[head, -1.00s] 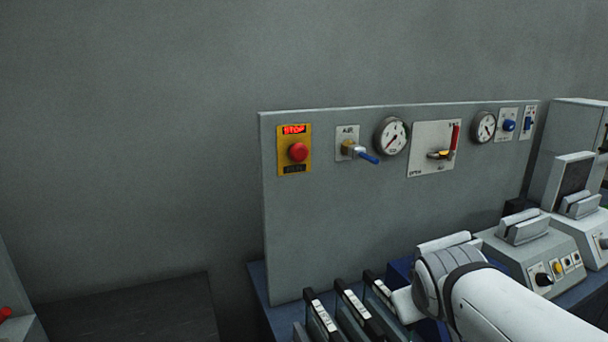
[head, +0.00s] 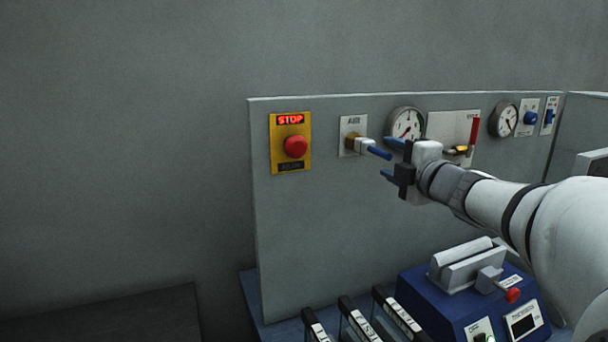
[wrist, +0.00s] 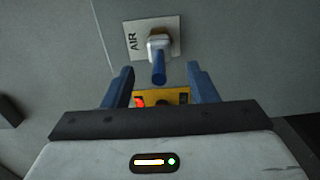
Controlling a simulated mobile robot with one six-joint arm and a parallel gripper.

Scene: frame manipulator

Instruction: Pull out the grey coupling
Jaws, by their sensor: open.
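The grey coupling (head: 365,145) sits on a brass fitting on the white AIR plate (head: 347,131), with a blue tail (head: 379,153) pointing out from it. In the wrist view the coupling (wrist: 158,46) is at the top middle, still on the plate. My gripper (head: 388,160) is open in front of the panel, to the right of the coupling in the head view. In the wrist view its two blue fingers (wrist: 160,80) stand either side of the blue tail's end, apart from the coupling body. Nothing is held.
A red stop button (head: 295,146) on a yellow plate is left of the AIR plate. A gauge (head: 407,123) and a red-handled valve (head: 474,132) are to the right, partly behind my gripper. A blue machine (head: 440,300) stands below. The panel's lower left is clear.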

